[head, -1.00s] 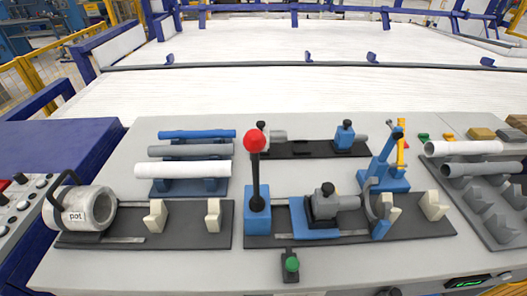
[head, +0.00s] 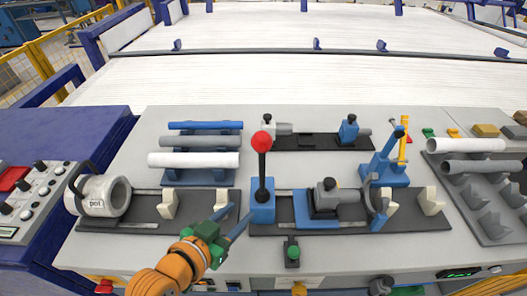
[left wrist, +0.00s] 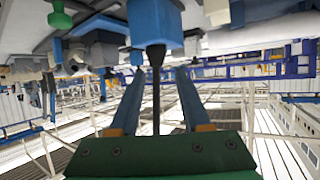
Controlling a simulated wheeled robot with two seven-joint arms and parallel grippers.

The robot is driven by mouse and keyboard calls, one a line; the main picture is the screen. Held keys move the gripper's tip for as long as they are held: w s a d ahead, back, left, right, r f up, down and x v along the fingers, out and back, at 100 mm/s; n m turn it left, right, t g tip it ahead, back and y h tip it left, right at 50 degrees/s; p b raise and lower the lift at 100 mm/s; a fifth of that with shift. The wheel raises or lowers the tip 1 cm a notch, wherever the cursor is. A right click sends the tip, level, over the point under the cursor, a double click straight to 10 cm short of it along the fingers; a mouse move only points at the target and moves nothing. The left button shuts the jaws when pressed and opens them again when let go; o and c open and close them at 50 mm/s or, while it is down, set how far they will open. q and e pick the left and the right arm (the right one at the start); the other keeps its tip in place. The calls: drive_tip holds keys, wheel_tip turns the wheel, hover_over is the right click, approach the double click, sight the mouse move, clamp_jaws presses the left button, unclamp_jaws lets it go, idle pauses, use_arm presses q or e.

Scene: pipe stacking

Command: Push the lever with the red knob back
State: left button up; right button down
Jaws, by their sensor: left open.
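The lever has a red knob (head: 261,141) on a black shaft (head: 262,175) that stands nearly upright from a blue block (head: 262,212). My left gripper (head: 243,209) is open, just in front and to the left of the blue block in the head view, its blue fingers pointing towards it. In the left wrist view the black shaft (left wrist: 156,90) appears between the two open fingers (left wrist: 158,74), with the blue block (left wrist: 155,22) beyond. I cannot tell whether they touch it. The knob is not visible there. My right gripper is not in view.
A pot cylinder (head: 104,196) lies on the left of the bench. Blue, grey and white pipes (head: 193,160) rest on a rack behind. A blue and grey clamp fixture (head: 325,200) stands right of the lever. A green knob (head: 292,252) is in front.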

sight(260, 164)
use_arm(q)
drive_tip(key=w+d+r+t+h, duration=0.1)
drive_tip(key=r, duration=0.2)
drive_tip(key=w+d+r+m+t+h, duration=0.1)
drive_tip(key=r, duration=0.3)
drive_tip(key=w+d+r+t+h, duration=0.1)
drive_tip(key=r, duration=0.2)
drive_tip(key=shift+d+r+m+t, duration=0.3)
drive_tip(key=shift+d+r+m, duration=0.05)
drive_tip(key=shift+d+m, duration=0.05)
drive_tip(key=p+x, duration=0.1)
drive_tip(key=x, duration=0.5)
drive_tip(key=shift+w+d, duration=0.25)
drive_tip(key=shift+s+r, duration=0.1)
drive_tip(key=shift+s, duration=0.05)
drive_tip(key=shift+c, duration=0.4)
drive_tip(key=shift+a, duration=0.1)
clamp_jaws()
